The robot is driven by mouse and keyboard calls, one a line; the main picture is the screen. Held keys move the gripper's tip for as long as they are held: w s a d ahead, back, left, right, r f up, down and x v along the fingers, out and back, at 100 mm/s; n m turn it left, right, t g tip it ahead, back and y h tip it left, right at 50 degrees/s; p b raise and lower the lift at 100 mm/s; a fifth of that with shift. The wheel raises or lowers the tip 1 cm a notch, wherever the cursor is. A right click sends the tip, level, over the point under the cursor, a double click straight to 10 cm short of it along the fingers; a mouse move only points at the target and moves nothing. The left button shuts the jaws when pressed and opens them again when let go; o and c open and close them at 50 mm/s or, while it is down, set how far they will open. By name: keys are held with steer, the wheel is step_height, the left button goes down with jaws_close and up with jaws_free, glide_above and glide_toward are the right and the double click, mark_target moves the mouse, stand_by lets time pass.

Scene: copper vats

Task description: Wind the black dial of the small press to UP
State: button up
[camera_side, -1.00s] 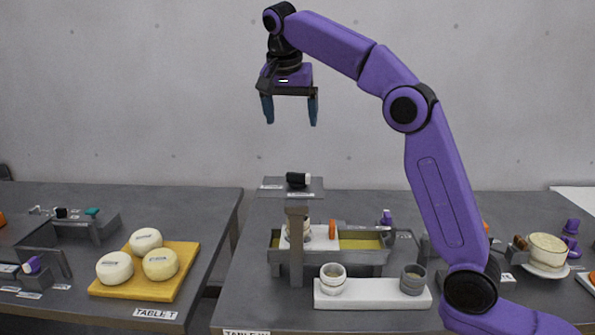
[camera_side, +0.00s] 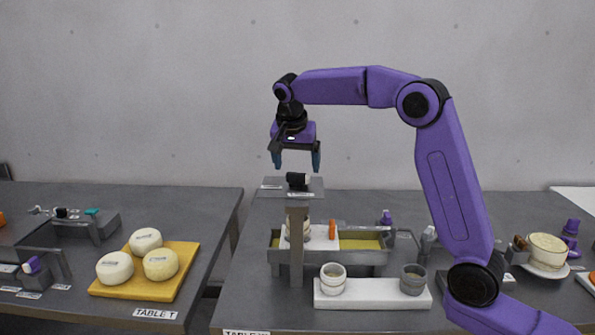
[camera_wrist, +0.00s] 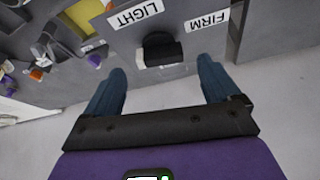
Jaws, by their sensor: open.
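The black dial (camera_side: 297,181) sits on the grey top plate (camera_side: 268,190) of the small press, which stands on a grey post at the middle table. It shows a white end on its right in the side view. In the wrist view the dial (camera_wrist: 160,50) lies between labels reading LIGHT (camera_wrist: 135,14) and FIRM (camera_wrist: 207,20). No UP label is legible. My gripper (camera_side: 297,163) points down just above the dial, open and empty. In the wrist view its blue fingers (camera_wrist: 162,70) stand apart on either side of the dial, nearer the picture bottom.
Below the plate is a grey trough (camera_side: 330,262) with a yellow inside. A white board (camera_side: 372,294) in front holds two cups. On the left table a yellow board (camera_side: 140,285) carries three white cheeses. A bowl (camera_side: 547,250) stands at the right. The air around the plate is clear.

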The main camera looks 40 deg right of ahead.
mark_target(298, 174)
steer(key=shift+x, duration=1.65)
steer(key=c, duration=1.1)
steer(key=shift+o, duration=0.2)
steer(key=shift+n, duration=0.3)
